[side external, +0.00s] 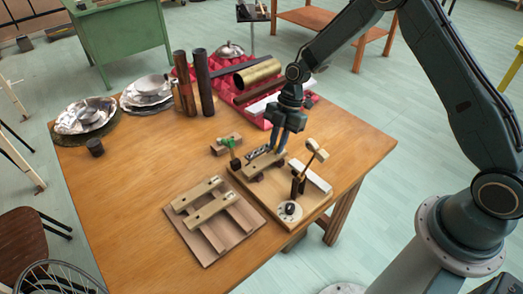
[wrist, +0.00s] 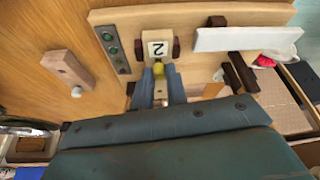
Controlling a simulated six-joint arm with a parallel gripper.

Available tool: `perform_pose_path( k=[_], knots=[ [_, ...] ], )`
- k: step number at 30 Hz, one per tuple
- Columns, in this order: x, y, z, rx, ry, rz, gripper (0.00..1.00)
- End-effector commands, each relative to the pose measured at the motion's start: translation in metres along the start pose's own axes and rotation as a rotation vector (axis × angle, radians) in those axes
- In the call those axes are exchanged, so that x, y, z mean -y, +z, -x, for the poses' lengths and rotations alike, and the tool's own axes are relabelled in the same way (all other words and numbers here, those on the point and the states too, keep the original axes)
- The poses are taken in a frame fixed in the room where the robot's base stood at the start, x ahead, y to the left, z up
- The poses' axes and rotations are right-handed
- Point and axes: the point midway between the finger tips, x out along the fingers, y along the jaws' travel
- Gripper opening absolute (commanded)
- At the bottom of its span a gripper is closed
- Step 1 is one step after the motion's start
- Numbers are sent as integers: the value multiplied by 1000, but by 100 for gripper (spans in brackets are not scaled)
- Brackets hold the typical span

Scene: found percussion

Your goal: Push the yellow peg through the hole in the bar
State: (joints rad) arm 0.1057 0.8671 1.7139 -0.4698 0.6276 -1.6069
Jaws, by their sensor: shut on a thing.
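My gripper (wrist: 160,82) is shut on the yellow peg (wrist: 159,69), whose rounded yellow end shows between the fingertips in the wrist view. Just beyond it is a wooden bar (wrist: 157,34) with a white label marked 2, with dark brown blocks on both sides. In the side view the bar (side external: 262,165) lies on a wooden board, with my gripper (side external: 281,147) pointing down over its far end. The peg cannot be made out there. The hole is hidden, and I cannot tell whether the peg touches the bar or is inside it.
A board with two labelled bars (side external: 208,210) lies to the left. Beside the work stand a mallet on a post (side external: 316,150), a white bar (side external: 310,177) and a small block with a green clip (side external: 228,143). Tubes (side external: 204,83) and bowls stand behind.

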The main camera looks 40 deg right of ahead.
Motion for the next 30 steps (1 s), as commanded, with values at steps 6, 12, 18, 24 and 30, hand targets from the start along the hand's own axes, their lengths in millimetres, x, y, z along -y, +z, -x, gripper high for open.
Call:
perform_pose_path(
  k=[6, 12, 18, 24, 30],
  knots=[
    [0, 1, -2, 0, 0, 0, 0],
    [0, 2, -4, 0, -1, 0, 0],
    [0, 3, -6, 0, -1, 0, 0],
    [0, 3, -8, 0, -1, 0, 0],
    [0, 3, -8, 0, 0, 0, 0]
  ],
)
